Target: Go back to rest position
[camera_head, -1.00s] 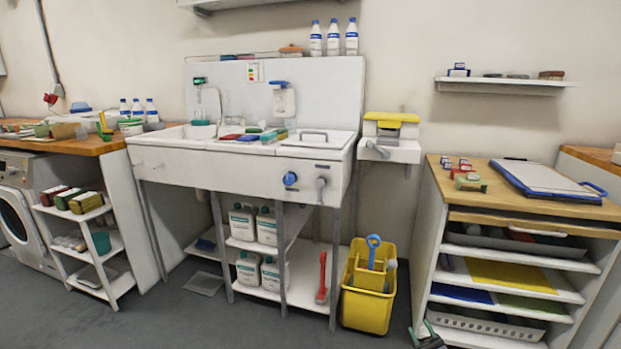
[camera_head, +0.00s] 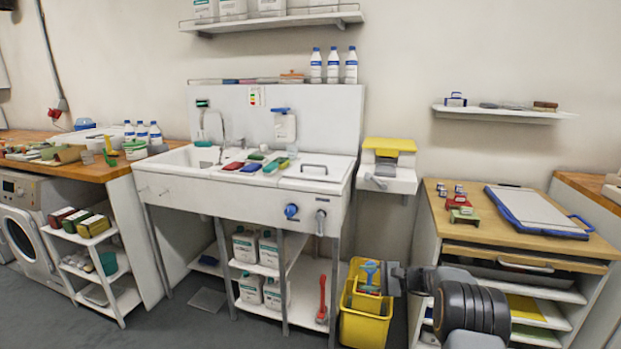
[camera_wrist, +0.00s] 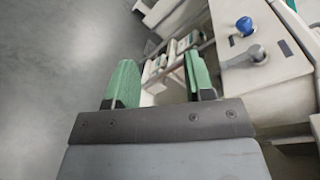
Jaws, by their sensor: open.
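My gripper (camera_wrist: 158,82) shows in the wrist view with its two green-padded fingers spread apart. Nothing is between them, and grey floor and the sink unit's lower shelves show beyond. In the head view my dark arm reaches in from the lower right. Its end is in front of or beside the yellow bucket (camera_head: 363,327); the exact distance cannot be told. The arm hides part of the right-hand rack.
The sink unit (camera_head: 228,190) stands in the middle, its blue knob (camera_wrist: 244,26) close in the wrist view. The wooden-topped rack (camera_head: 470,225) is at right, a small shelf trolley (camera_head: 107,245) at left. Open floor (camera_wrist: 50,80) lies left in the wrist view.

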